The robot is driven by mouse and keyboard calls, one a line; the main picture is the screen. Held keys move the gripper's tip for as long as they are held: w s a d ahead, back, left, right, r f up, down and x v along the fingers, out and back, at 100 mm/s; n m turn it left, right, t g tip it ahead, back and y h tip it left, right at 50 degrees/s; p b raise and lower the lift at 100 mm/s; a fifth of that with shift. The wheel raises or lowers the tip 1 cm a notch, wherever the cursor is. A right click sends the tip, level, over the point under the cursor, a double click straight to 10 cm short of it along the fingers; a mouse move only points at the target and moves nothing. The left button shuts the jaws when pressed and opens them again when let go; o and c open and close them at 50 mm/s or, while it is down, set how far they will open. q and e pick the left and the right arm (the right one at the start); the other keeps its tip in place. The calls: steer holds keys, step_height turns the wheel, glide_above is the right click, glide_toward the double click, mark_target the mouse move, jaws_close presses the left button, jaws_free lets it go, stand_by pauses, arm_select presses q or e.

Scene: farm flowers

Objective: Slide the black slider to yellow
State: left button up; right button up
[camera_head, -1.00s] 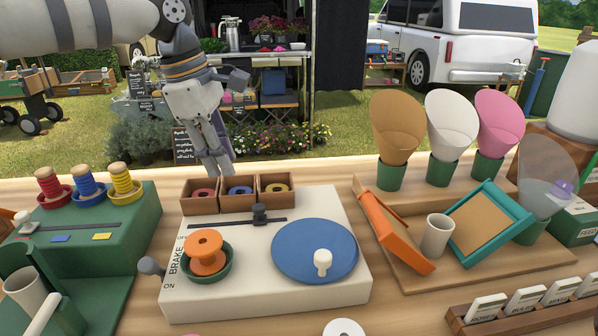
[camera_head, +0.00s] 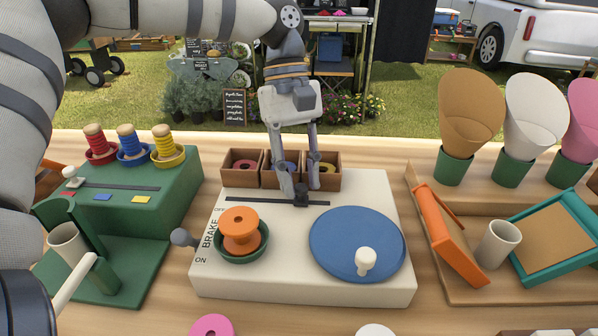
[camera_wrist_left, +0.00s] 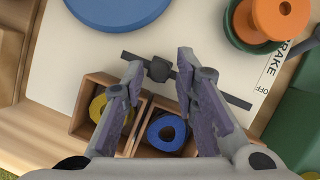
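The black slider (camera_head: 301,196) sits in a dark slot on the white board (camera_head: 375,195), right of the slot's middle in the head view. Behind the slot stand three wooden boxes with a red spool (camera_head: 243,165), a blue spool (camera_head: 287,166) and a yellow spool (camera_head: 326,168). The slider stands roughly between the blue and yellow boxes. My left gripper (camera_head: 293,192) points down over the board, open. In the left wrist view its fingertips (camera_wrist_left: 160,62) lie on either side of the slider (camera_wrist_left: 158,70), with gaps; contact is not visible. My right gripper is out of view.
The board also carries an orange spool in a green dish (camera_head: 241,236), a blue turntable (camera_head: 357,243) with a white knob, and a brake lever (camera_head: 183,238). A green stand (camera_head: 150,215) is at left. Orange and teal frames and cones are at right.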

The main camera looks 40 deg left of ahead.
mark_target(327, 209)
arm_select(q)
steer(key=shift+f, duration=0.1)
steer(key=shift+c, duration=0.2)
jaws_close()
steer(key=shift+w+d+b, duration=0.15)
steer(key=shift+w+d, duration=0.35)
steer(key=shift+d, duration=0.3)
steer(key=shift+w+d+b, duration=0.15)
steer(key=shift+w+d, duration=0.3)
steer(key=shift+d, duration=0.3)
steer(key=shift+o, duration=0.2)
jaws_free()
steer(key=shift+w+d, duration=0.1)
steer(key=v, duration=1.2)
